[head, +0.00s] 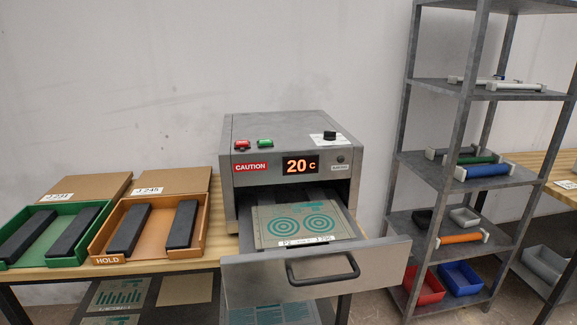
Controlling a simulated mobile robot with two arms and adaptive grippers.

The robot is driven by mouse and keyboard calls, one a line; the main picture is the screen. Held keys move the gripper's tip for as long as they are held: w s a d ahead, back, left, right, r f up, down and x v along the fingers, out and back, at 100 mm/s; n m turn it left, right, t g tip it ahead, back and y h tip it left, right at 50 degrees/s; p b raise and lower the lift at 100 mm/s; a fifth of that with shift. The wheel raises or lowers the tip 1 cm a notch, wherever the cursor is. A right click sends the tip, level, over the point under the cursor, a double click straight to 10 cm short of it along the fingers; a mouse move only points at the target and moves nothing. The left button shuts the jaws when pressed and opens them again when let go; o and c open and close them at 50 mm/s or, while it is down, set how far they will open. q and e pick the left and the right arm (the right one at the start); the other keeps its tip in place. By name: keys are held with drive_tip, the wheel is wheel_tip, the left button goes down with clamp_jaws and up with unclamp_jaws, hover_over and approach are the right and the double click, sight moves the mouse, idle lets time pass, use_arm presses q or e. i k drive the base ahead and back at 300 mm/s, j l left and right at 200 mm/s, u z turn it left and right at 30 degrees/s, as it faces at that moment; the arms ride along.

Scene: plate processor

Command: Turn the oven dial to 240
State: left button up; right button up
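The oven (290,130) is a grey metal box on the wooden table. Its black dial (330,135) sits on a white label at the right of the oven's top. The orange display (300,165) on the front reads 20 C. The oven's drawer (318,283) is pulled out, and a plate with two teal ring patterns (298,223) lies in it. Neither of my grippers shows in the head view. The marks around the dial are too small to read.
Red (242,145) and green (265,143) buttons are on the oven's top left. The open drawer juts out in front. A green tray (101,208) and an orange tray (204,222) stand left. A metal shelf (466,90) stands right.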

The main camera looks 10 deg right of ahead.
sight(329, 135)
drive_tip(key=i+l+u, duration=0.15)
drive_tip(key=l, duration=0.3)
drive_tip(key=i+l+u, duration=0.15)
drive_tip(key=l, duration=0.3)
drive_tip(key=i+l+u, duration=0.15)
drive_tip(key=l, duration=0.35)
drive_tip(key=l+u, duration=0.1)
drive_tip(key=l, duration=0.35)
